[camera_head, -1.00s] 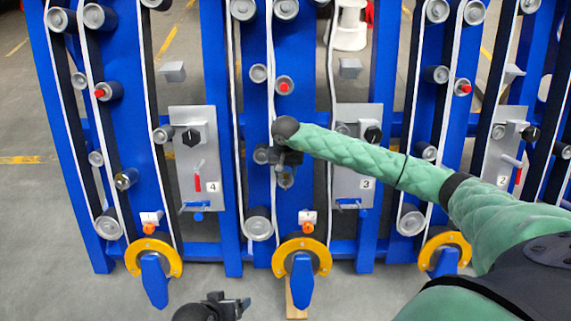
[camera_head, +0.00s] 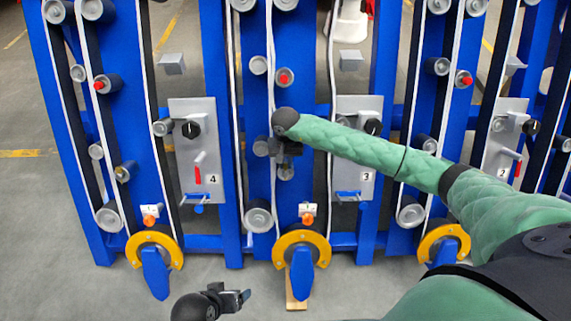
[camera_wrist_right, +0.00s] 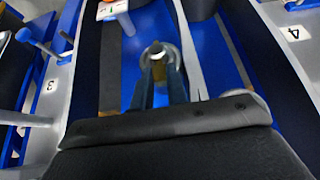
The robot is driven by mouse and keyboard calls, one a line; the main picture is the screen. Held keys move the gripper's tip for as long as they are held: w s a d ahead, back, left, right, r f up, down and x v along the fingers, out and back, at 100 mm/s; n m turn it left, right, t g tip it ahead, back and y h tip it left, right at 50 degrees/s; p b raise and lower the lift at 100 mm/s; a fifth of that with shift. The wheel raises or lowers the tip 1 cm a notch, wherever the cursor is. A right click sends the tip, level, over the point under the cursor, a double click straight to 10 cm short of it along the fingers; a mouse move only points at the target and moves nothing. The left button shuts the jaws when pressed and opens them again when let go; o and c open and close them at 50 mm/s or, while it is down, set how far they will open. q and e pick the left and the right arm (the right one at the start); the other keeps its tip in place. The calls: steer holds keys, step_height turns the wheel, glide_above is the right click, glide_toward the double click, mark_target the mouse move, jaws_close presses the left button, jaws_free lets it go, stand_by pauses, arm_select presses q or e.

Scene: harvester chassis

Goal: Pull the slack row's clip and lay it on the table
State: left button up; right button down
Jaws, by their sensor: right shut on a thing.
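My right gripper (camera_head: 286,165) is at the middle blue row, in front of a small metal-ended peg on its face. In the right wrist view its two fingers (camera_wrist_right: 161,88) are closed around a small piece, which I take to be the clip (camera_wrist_right: 158,50); only its round grey end and a brassy edge show. The fingers hide most of it, and I cannot tell whether it is still seated. The white belt runs beside the fingers. My left gripper (camera_head: 236,300) is low in front of the rows, apart from them; its jaw gap is unclear. No table is in view.
Grey panels numbered 4 (camera_head: 193,150) and 3 (camera_head: 355,150) with knobs and handles flank the middle row. Rollers and red-tipped pegs stick out of the rows. Yellow half-rings (camera_head: 301,250) with blue levers jut out below.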

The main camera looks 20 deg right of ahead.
steer(key=shift+w+d+r, duration=0.15)
steer(key=shift+w+r, duration=0.35)
steer(key=shift+r, duration=0.4)
steer(key=shift+w+d+r, duration=0.15)
steer(key=shift+w+r, duration=0.35)
steer(key=shift+r, duration=0.4)
steer(key=shift+w+d+r, duration=0.15)
steer(key=shift+w+r, duration=0.35)
steer(key=shift+r, duration=0.4)
